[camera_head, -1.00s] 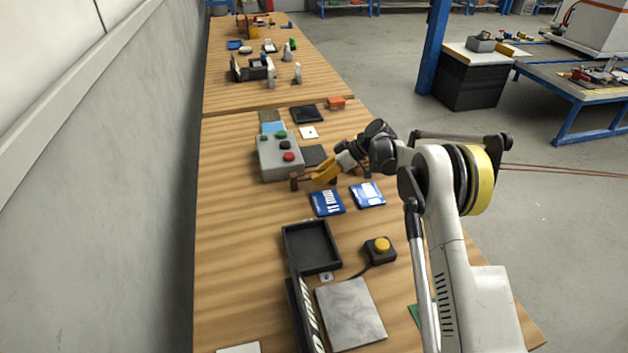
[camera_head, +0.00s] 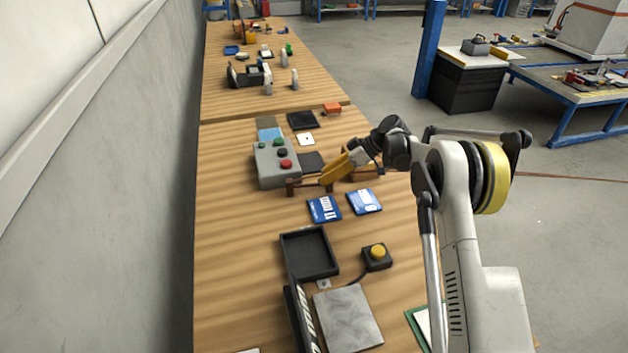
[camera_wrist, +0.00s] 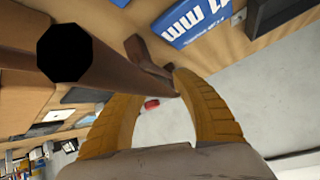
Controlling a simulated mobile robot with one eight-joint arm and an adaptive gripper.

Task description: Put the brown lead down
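The brown lead (camera_head: 309,185) shows in the head view as a thin brown bar low over the table, just right of the grey control box. My gripper (camera_head: 324,182) has yellow fingers and is at the right end of the visible part of the lead. In the wrist view the lead (camera_wrist: 120,67) crosses the top left, past the fingertips. The fingers of my gripper (camera_wrist: 156,85) are apart there, with floor showing between them. They look open, close to the lead. Whether a fingertip touches it, I cannot tell. My gripper hides part of the lead in the head view.
Two blue cards (camera_head: 324,209) (camera_head: 364,201) lie in front of my gripper. A black tray (camera_head: 287,258), a yellow button (camera_head: 377,251) and a grey plate (camera_head: 348,319) are nearer. A wall runs along the left.

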